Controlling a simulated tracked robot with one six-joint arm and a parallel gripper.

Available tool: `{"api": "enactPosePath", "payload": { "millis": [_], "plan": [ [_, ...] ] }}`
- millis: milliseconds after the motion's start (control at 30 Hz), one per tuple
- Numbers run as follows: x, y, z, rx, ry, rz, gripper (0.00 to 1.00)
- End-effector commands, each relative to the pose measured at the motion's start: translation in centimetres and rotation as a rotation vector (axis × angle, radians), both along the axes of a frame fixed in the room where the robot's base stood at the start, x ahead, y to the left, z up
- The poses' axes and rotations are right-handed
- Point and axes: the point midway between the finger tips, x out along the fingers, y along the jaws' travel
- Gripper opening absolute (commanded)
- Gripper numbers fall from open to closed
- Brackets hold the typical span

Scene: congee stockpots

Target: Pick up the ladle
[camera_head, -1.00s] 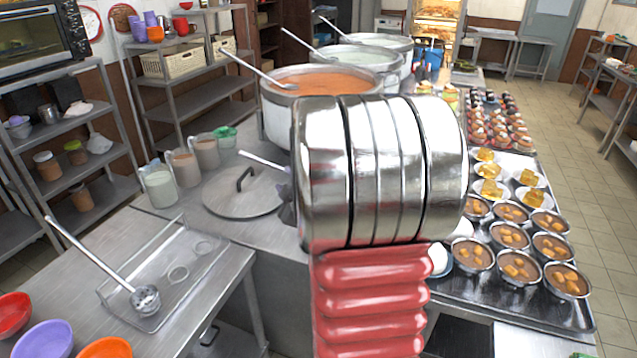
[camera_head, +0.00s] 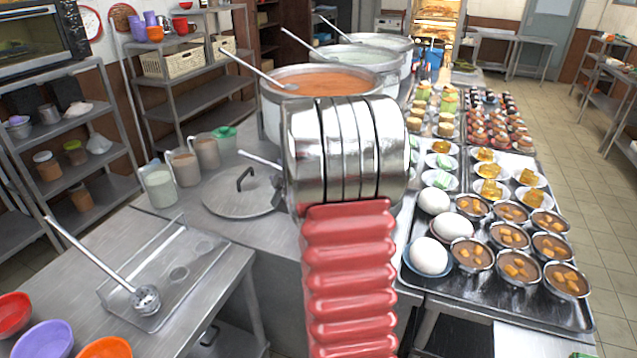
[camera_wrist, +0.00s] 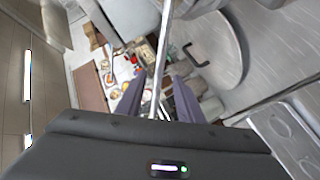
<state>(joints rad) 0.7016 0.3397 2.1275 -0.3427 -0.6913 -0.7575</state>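A ladle (camera_head: 88,252) lies on the tray on the left table, its bowl low and its handle up to the left. A thin metal rod (camera_head: 258,159), like a ladle handle, shows above the pot lid beside my gripper (camera_head: 280,188), which my arm mostly hides. In the wrist view my gripper (camera_wrist: 158,84) has its purple fingers apart. A long metal rod (camera_wrist: 164,45) runs between them with a gap on each side. I cannot tell how near it is. More ladles (camera_head: 252,68) lean in the stockpots (camera_head: 322,84).
The pot lid (camera_head: 240,192) lies on the counter near several jugs (camera_head: 183,166). The tray (camera_head: 190,268) and bowls (camera_head: 42,340) are on the left table. Trays of filled bowls (camera_head: 508,236) cover the counter to the right. Shelves stand at the back left.

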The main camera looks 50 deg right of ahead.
Motion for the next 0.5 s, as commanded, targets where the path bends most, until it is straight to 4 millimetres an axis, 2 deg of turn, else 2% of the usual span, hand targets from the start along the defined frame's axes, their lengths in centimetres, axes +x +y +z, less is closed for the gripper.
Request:
{"api": "enactPosePath", "payload": {
  "millis": [267, 500],
  "plan": [
    [0.8, -0.5, -0.2, 0.0, 0.0, 0.0, 0.34],
    [3.1, -2.0, -1.0, 0.001, 0.0, 0.0, 0.34]
  ]
}}
